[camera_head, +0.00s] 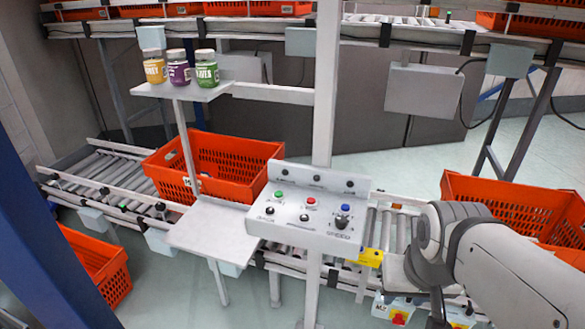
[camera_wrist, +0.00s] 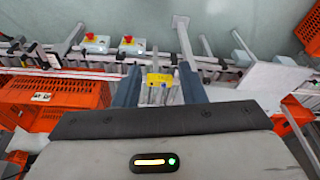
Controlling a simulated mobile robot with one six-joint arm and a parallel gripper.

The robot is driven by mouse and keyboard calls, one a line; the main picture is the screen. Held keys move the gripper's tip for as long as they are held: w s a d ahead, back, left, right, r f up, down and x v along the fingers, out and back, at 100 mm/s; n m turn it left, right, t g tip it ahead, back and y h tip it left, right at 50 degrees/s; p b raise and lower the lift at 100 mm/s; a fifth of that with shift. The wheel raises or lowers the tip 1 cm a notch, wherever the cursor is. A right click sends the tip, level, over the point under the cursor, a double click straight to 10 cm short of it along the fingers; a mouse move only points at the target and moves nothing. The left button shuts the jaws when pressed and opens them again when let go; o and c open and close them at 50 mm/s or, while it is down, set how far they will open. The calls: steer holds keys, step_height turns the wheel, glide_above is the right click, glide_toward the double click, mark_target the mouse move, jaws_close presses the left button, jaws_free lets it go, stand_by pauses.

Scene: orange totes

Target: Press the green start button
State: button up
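The green start button (camera_head: 279,194) is the left one in the row of coloured buttons on a pale control panel (camera_head: 258,230). A red button (camera_head: 311,200) is to its right. My gripper's arm comes in from the right in the head view, well to the right of the panel. In the wrist view my gripper (camera_wrist: 158,82) has its two blue-grey fingers spread apart, with nothing held between them. A yellow label (camera_wrist: 160,79) shows beyond the gap. The green button cannot be made out in the wrist view.
Orange totes (camera_head: 230,155) (camera_head: 510,207) stand on the roller conveyor on both sides of the panel. A white post (camera_head: 325,90) rises behind it. A small shelf with jars (camera_head: 206,68) is at upper left. Red-topped boxes (camera_wrist: 89,40) (camera_wrist: 127,43) sit along the conveyor.

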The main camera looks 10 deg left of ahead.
jaws_close()
stand_by(1.4)
